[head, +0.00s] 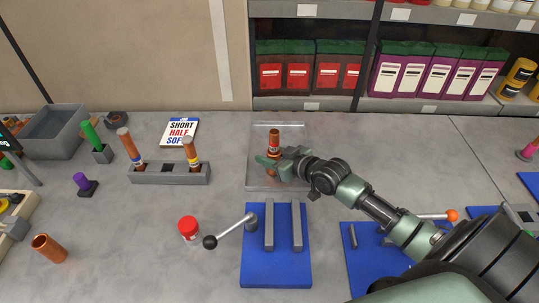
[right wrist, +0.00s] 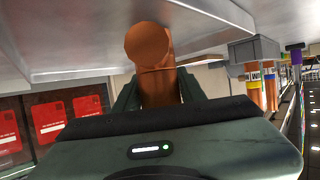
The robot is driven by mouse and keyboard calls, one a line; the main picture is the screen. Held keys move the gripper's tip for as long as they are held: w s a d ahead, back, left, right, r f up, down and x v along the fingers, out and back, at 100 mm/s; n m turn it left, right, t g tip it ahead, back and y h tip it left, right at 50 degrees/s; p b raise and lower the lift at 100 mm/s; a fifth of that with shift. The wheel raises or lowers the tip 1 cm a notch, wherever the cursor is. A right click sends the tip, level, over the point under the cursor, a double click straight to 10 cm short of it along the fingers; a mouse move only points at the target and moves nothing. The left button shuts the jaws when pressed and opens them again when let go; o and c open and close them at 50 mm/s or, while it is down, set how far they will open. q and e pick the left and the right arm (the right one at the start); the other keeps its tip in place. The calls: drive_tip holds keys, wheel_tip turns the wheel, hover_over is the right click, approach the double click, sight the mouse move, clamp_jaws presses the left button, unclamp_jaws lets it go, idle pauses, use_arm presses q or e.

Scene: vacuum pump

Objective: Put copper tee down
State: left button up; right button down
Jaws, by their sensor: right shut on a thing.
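The copper tee (head: 274,138) is held by my right gripper (head: 273,161) over a clear flat tray (head: 256,140) at the middle back of the table. In the right wrist view the copper tee (right wrist: 155,62) stands between the two dark fingers, which are shut on it. Its round end faces the camera. The gripper hides part of the tee, and I cannot tell whether the tee touches the tray. My left gripper is not in view.
A grey rack (head: 170,174) with copper tubes stands left of the tray. A blue fixture (head: 277,270) with grey bars and a black-knobbed lever lies in front. A red-capped jar (head: 188,227) is at front left. Shelves with red boxes (head: 298,75) stand behind.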

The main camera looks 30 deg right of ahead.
drive_tip(key=c, duration=0.8)
unclamp_jaws()
drive_tip(key=shift+c, duration=0.2)
drive_tip(key=shift+r, duration=0.15)
drive_tip(key=shift+s, duration=0.35)
drive_tip(key=b+v, duration=0.1)
drive_tip(key=v, duration=0.9)
drive_tip(key=shift+s+d, duration=0.15)
drive_tip(key=shift+s+d+r, duration=0.1)
drive_tip(key=shift+s+r, duration=0.15)
drive_tip(key=shift+s, duration=0.25)
